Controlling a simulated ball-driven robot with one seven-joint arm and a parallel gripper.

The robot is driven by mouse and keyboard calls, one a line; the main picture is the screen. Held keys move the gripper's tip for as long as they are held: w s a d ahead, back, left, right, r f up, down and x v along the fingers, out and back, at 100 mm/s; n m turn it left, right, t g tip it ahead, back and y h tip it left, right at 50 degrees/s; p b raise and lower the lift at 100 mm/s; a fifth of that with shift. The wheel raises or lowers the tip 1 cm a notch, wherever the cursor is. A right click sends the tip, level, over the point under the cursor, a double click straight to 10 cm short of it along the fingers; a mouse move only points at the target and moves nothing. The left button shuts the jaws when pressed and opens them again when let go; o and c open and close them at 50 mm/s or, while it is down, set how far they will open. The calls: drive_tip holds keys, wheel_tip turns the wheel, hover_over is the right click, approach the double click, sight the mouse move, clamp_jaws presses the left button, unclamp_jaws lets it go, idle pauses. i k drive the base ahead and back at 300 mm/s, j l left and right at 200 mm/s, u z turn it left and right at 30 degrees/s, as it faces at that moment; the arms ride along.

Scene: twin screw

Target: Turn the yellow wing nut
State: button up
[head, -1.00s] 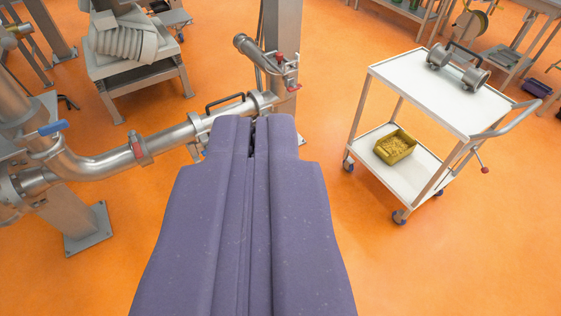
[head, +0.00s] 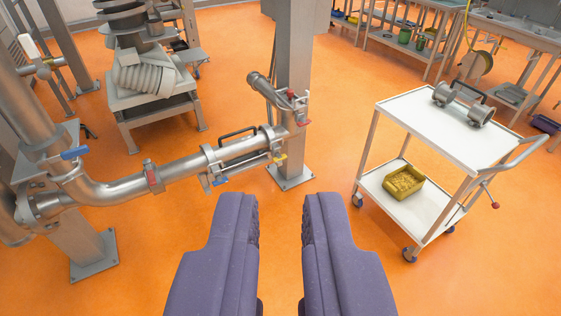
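The yellow wing nut (head: 280,158) shows as a small yellow piece at the lower right end of the steel pipe section with a black handle (head: 238,147), close to the grey post. My gripper (head: 280,205) is open and empty, with its two purple fingers apart at the bottom middle. The wing nut stands beyond the fingertips and above the gap between them in the picture. Nothing covers it. A blue wing nut (head: 219,182) sits at the left end of the same section.
Red clamps sit on the pipe (head: 152,178) and near the post (head: 293,95). A blue-handled valve (head: 74,153) is at left. A white trolley (head: 425,115) at right bears a steel fitting (head: 463,103) and a yellow bin (head: 403,183). Orange floor is clear between pipe and trolley.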

sight(278, 157)
drive_tip(key=i+l+u, duration=0.1)
drive_tip(key=i, duration=0.35)
drive_tip(key=i+l, duration=0.3)
drive_tip(key=i, duration=0.15)
drive_tip(key=i+l+u, duration=0.15)
drive_tip(key=i, duration=0.3)
drive_tip(key=i+l, duration=0.15)
drive_tip(key=i, duration=0.25)
drive_tip(key=i+l+u, duration=0.1)
drive_tip(key=i, duration=0.35)
drive_tip(key=i+l, duration=0.2)
drive_tip(key=i, duration=0.2)
